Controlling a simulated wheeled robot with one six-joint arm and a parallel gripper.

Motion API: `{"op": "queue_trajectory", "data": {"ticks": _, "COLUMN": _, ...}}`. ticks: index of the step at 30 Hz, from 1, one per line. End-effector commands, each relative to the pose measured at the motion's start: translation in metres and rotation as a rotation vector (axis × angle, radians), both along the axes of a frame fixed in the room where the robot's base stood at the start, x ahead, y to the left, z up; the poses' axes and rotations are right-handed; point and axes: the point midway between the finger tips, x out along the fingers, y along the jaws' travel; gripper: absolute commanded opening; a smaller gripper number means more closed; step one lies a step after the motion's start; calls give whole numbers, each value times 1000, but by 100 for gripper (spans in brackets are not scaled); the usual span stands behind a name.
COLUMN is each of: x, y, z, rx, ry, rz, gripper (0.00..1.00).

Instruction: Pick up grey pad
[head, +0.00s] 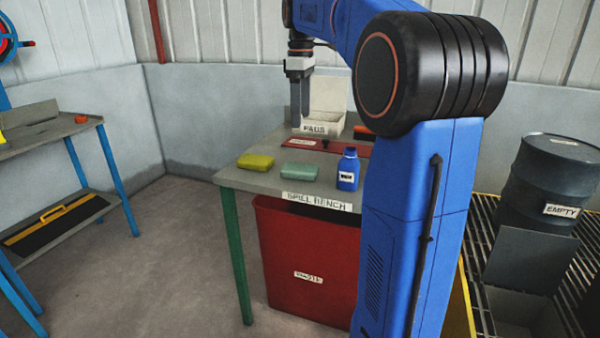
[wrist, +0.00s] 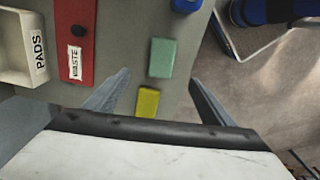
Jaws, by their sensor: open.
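A pad of grey-green colour (head: 300,172) lies flat on the spill bench (head: 262,183), between a yellow pad (head: 256,161) and a blue bottle. No plainly grey pad shows. The grey-green pad (wrist: 162,57) and the yellow pad (wrist: 147,102) also show in the wrist view, in line with the gap between my fingers. My gripper (head: 300,112) is open and empty, pointing down above the back of the bench in the head view. In the wrist view its two fingers (wrist: 160,77) stand wide apart, touching neither pad.
The blue bottle (head: 348,170) stands right of the pads. Behind them is a red panel (head: 345,147) with a black knob, and an open box marked PADS (head: 327,124). A red waste bin (head: 300,250) stands under the bench. A drum marked EMPTY (head: 545,180) is at right.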

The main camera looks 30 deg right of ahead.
Motion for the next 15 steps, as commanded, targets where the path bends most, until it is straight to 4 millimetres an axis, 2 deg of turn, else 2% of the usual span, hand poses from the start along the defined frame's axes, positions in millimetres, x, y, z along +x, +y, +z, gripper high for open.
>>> {"op": "queue_trajectory", "data": {"ticks": 15, "x": -1, "y": 1, "z": -90, "rx": 0, "ry": 1, "rz": -2, "gripper": 77}}
